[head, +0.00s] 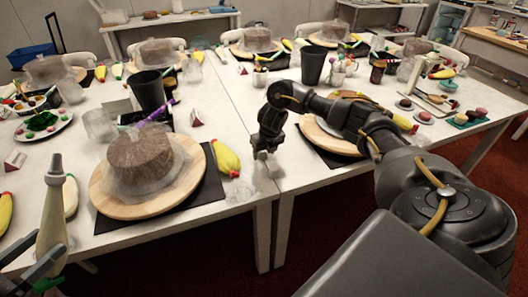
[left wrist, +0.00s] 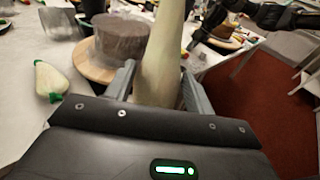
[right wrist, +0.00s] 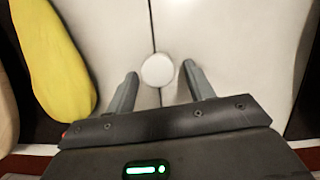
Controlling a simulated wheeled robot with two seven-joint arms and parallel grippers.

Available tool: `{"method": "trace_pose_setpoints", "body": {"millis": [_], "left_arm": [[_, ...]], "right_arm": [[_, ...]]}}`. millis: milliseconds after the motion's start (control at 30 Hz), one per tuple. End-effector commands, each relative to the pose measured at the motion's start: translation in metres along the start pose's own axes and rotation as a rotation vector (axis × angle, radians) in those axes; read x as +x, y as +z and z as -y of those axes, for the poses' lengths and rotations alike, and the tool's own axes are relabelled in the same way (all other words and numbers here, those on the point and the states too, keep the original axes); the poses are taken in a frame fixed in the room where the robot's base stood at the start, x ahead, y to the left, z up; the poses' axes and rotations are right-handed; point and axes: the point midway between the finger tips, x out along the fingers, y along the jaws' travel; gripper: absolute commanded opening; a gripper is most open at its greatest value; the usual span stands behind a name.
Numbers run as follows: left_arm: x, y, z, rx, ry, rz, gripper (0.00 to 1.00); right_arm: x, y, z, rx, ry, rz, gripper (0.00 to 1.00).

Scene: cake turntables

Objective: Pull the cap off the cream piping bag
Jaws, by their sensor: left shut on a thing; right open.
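The cream piping bag (head: 52,215) stands upright at the lower left in the head view, narrow pale end up. My left gripper (head: 42,268) is shut around its lower part. In the left wrist view the bag (left wrist: 160,50) rises between the fingers, its top out of frame. My right gripper (head: 265,165) is open, low over the table right of the near cake, well apart from the bag. In the right wrist view a round white thing (right wrist: 157,70) shows just beyond its fingertips; I cannot tell for sure whether this is the cap or whether it touches the table.
A wrapped brown cake (head: 140,160) sits on a wooden turntable (head: 107,205) between the grippers. A yellow piping bag (head: 227,158) lies right of it. A black cup (head: 148,90) stands behind. A second wooden turntable (head: 315,135) is partly behind my right arm. A seam runs between two white tables.

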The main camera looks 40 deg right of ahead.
Motion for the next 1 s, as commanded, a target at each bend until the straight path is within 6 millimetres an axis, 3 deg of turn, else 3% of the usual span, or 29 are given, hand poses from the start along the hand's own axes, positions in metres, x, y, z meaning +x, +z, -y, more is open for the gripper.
{"method": "trace_pose_setpoints", "body": {"millis": [233,800,1000], "left_arm": [[-0.001,0.009,0.000,0.001,0.000,0.002,0.44],[-0.007,0.052,-0.002,0.001,0.000,0.002,0.44],[-0.007,0.054,-0.002,0.001,0.000,0.002,0.44]], "right_arm": [[-0.009,0.003,0.000,0.000,0.000,0.001,0.53],[-0.055,0.017,0.000,0.000,0.000,0.001,0.53],[-0.058,0.018,0.001,0.000,0.000,0.000,0.53]]}}
